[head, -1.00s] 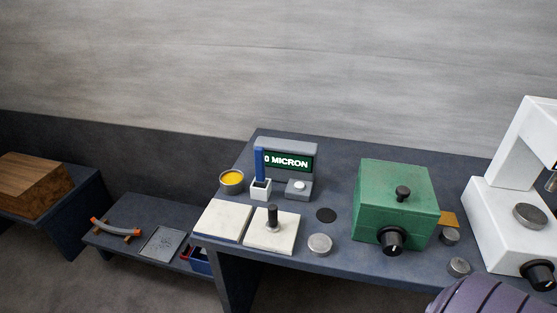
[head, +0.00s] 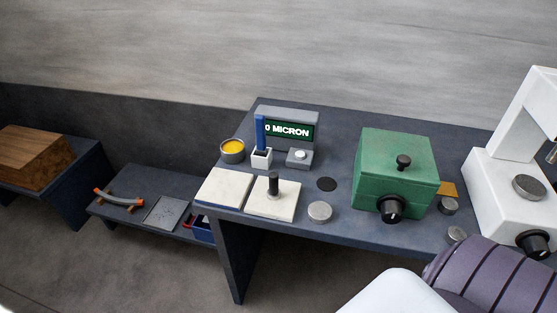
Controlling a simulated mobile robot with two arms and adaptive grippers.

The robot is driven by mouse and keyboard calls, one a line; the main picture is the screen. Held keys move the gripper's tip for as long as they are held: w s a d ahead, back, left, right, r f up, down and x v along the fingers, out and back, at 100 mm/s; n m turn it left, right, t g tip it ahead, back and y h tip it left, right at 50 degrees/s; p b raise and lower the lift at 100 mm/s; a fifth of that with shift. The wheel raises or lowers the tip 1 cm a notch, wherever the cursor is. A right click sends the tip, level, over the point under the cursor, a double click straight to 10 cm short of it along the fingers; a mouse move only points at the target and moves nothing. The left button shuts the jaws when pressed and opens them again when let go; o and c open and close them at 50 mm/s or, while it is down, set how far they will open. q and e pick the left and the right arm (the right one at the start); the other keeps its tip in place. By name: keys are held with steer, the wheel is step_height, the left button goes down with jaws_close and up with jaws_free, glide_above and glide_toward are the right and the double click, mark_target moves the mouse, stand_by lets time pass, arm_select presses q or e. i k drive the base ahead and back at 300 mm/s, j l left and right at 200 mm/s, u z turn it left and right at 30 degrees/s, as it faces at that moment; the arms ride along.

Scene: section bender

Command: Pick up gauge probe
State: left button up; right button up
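What looks like the gauge probe (head: 260,132) is a blue stick standing upright in a small white holder (head: 262,159) on the dark bench. It is just left of the grey gauge unit (head: 290,115), whose green display reads "0 MICRON". The lower end of the stick is hidden inside the holder. Neither of my grippers shows in the head view, so their distance to the probe cannot be seen.
The bench (head: 346,227) also holds a yellow-filled cup (head: 232,151), pale plates, one with a dark post (head: 273,185), a green box (head: 397,160) and a white machine (head: 500,194). A purple ribbed part and a white part, apparently mine, cover the lower right.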

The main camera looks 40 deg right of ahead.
mark_target(273, 193)
steer(key=i+j, duration=0.2)
steer(key=j, duration=0.2)
steer(key=i+j+z, duration=0.3)
steer(key=j, duration=0.15)
steer(key=j+z, duration=0.3)
steer(key=j, duration=0.2)
steer(key=i+j+z, duration=0.1)
steer(key=j+z, duration=0.15)
steer(key=j, duration=0.25)
steer(key=z, duration=0.35)
